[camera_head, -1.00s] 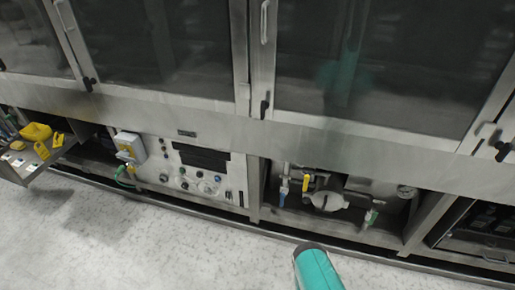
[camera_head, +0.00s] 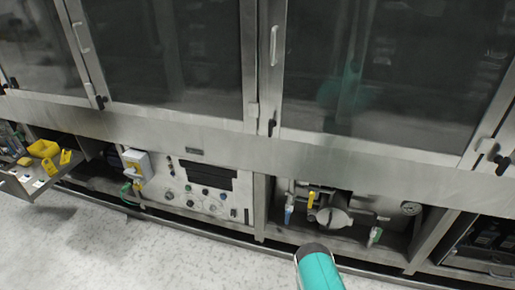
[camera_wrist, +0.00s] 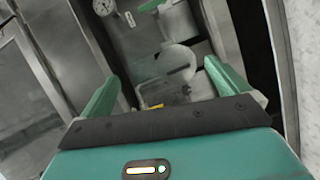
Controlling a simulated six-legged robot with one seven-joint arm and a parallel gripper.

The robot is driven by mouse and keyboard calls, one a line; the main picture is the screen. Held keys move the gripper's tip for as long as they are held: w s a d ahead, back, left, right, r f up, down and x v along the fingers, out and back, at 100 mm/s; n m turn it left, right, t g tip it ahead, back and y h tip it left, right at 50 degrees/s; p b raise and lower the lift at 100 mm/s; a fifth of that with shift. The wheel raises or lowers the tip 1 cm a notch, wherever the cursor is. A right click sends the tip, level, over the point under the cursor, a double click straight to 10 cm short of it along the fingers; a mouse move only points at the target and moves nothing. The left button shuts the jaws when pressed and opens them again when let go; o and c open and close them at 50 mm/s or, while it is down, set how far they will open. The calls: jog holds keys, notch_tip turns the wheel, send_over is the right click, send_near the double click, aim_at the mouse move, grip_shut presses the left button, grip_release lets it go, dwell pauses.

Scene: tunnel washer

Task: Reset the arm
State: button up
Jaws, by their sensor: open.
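My gripper (camera_wrist: 160,92) shows in the wrist view with its two green fingers spread wide apart and nothing between them. Beyond the fingers is the washer's open lower bay, with a pale rounded valve body (camera_wrist: 180,60), a yellow handle (camera_wrist: 150,106) and a round gauge (camera_wrist: 103,7). In the head view only a green part of my arm shows at the bottom centre, in front of the bay. My gripper's fingers are not visible in that view.
The washer's glass doors (camera_head: 165,50) fill the upper head view. A control panel (camera_head: 207,190) sits below, left of the bay with the valves (camera_head: 335,217). A tray with yellow items (camera_head: 42,149) juts out at the left. The pale floor (camera_head: 130,250) in front is clear.

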jog(key=w+a+r+m+g+y, duration=0.1)
jog(key=w+a+r+m+y, duration=0.1)
jog(key=w+r, duration=0.7)
jog(key=w+a+r+m+y, duration=0.2)
jog(key=w+r, duration=0.6)
jog(key=r, duration=0.1)
jog(key=w+a+r+m+g+y, duration=0.1)
jog(key=a+r+y, duration=0.15)
jog(key=r, duration=0.85)
jog(key=w+a+r+m+y, duration=0.15)
jog(key=a+r, duration=0.25)
jog(key=r, duration=0.8)
jog(key=s+a+r+g+y, duration=0.1)
jog(key=s+a+r+y, duration=0.1)
jog(key=s+r, duration=0.6)
jog(key=s+a+r+g+y, duration=0.1)
jog(key=s+a+r, duration=0.2)
jog(key=s+r, duration=0.55)
jog(key=s+r+m+g, duration=0.1)
jog(key=s+r, duration=0.2)
jog(key=s, duration=0.8)
jog(key=s+r+m+g, duration=0.1)
jog(key=s+r, duration=0.3)
jog(key=s, duration=0.8)
jog(key=shift+r+g, duration=0.25)
jog(key=shift+g, duration=0.45)
jog(key=shift+d, duration=0.1)
